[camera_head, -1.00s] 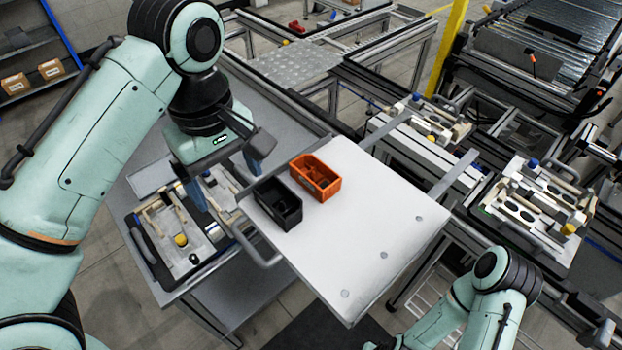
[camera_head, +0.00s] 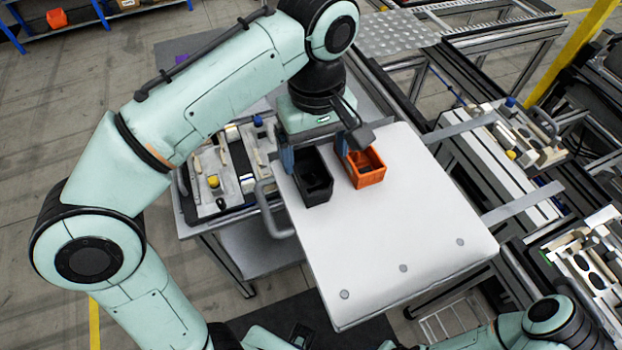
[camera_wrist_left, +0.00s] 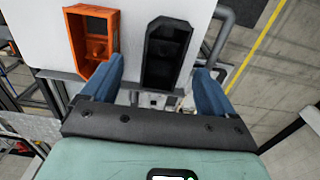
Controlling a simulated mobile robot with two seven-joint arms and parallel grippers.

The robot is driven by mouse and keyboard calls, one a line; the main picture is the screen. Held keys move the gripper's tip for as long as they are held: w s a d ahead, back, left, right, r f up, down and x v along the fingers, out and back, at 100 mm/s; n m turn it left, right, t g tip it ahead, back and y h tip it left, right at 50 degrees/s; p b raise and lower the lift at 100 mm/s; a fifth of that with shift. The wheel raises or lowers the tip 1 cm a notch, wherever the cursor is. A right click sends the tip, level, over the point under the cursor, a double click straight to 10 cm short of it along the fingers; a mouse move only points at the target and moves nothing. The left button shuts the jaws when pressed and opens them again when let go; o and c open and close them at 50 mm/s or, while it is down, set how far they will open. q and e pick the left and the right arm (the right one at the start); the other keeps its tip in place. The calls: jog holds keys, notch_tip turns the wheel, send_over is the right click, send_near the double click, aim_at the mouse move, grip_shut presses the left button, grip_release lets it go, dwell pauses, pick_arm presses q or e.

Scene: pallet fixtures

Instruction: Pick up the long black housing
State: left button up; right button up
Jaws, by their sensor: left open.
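The long black housing (camera_head: 314,181), an open-topped box, stands on the white table top near its far left corner. It also shows in the left wrist view (camera_wrist_left: 165,54). The orange housing (camera_head: 365,168) stands close beside it on the right; it is at the left in the left wrist view (camera_wrist_left: 94,45). My left gripper (camera_head: 315,160) is open, its blue fingers (camera_wrist_left: 157,82) on either side of the black housing's near end in the wrist view. One finger is in the gap between the two housings. Contact cannot be told. My right gripper is not in view.
The white table top (camera_head: 400,235) is clear toward the front and right. A metal handle (camera_head: 270,210) sticks out at its left edge. A fixture tray (camera_head: 205,200) with parts lies left of it. Other fixtures (camera_head: 520,135) stand at the right.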

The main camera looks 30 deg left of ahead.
aim_at(311, 174)
pick_arm(q)
jog(key=shift+w+f, duration=0.1)
jog(key=shift+f, duration=0.2)
jog(key=f, duration=0.1)
jog(key=f+b, duration=0.1)
jog(key=f, duration=0.2)
jog(key=shift+s+a+f, duration=0.15)
jog(key=shift+s+a, duration=0.05)
jog(key=shift+a, duration=0.2)
jog(key=shift+f+b, duration=0.3)
jog(key=shift+f, duration=0.05)
jog(key=shift+w, duration=0.1)
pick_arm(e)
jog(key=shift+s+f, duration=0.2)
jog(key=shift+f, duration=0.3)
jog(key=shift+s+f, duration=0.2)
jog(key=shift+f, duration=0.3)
pick_arm(q)
jog(key=shift+c, duration=0.3)
jog(key=c, duration=1.1)
jog(key=shift+o, duration=0.2)
jog(key=shift+r, duration=0.1)
